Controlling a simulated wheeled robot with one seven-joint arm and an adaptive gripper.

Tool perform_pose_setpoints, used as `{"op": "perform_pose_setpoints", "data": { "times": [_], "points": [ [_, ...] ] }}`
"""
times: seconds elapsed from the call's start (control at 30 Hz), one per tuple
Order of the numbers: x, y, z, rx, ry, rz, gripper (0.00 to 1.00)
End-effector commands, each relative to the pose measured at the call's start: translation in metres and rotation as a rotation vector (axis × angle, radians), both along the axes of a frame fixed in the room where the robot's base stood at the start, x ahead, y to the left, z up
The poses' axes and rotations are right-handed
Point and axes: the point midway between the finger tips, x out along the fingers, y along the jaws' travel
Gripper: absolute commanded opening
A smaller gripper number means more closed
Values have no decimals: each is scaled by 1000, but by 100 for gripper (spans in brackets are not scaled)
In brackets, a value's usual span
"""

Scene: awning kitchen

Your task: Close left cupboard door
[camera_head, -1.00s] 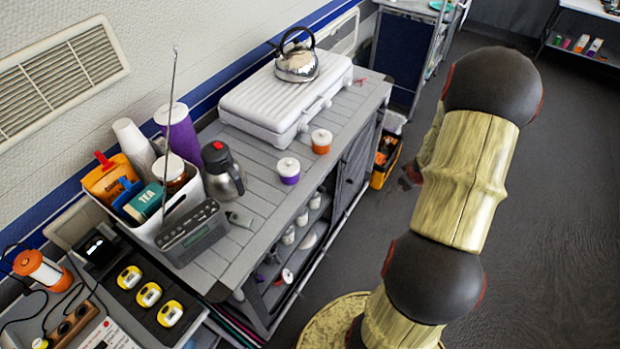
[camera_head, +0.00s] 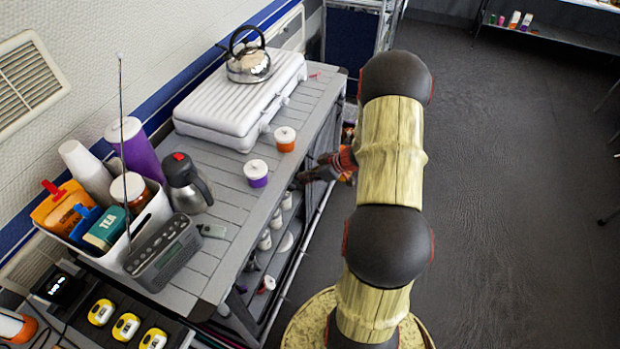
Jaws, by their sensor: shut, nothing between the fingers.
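The grey kitchen unit (camera_head: 228,262) stands along the wall at left, with a slatted worktop. Its near front section is open, showing shelves. My gripper (camera_head: 308,176) is shut and empty, at the unit's front edge just below worktop height. I cannot tell whether it touches the door.
Several jars stand on the open shelves. A white case (camera_head: 240,105) carries a kettle (camera_head: 248,63). The dark floor (camera_head: 500,190) at right is clear.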

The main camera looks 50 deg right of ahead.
Motion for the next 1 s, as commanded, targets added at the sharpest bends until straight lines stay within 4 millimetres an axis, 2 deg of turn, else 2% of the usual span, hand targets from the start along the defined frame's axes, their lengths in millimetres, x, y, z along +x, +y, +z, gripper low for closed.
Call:
{"op": "perform_pose_setpoints", "data": {
  "times": [0.03, 0.23, 0.77, 0.87, 1.0],
  "points": [
    [6, 3, -9, 0, 0, 3, 0],
    [20, 9, -23, 1, 0, 2, 0],
    [23, 10, -27, 0, 0, 0, 0],
    [23, 10, -34, 1, 1, -1, 0],
    [23, 10, -57, 1, 3, -1, 0]
  ]
}}
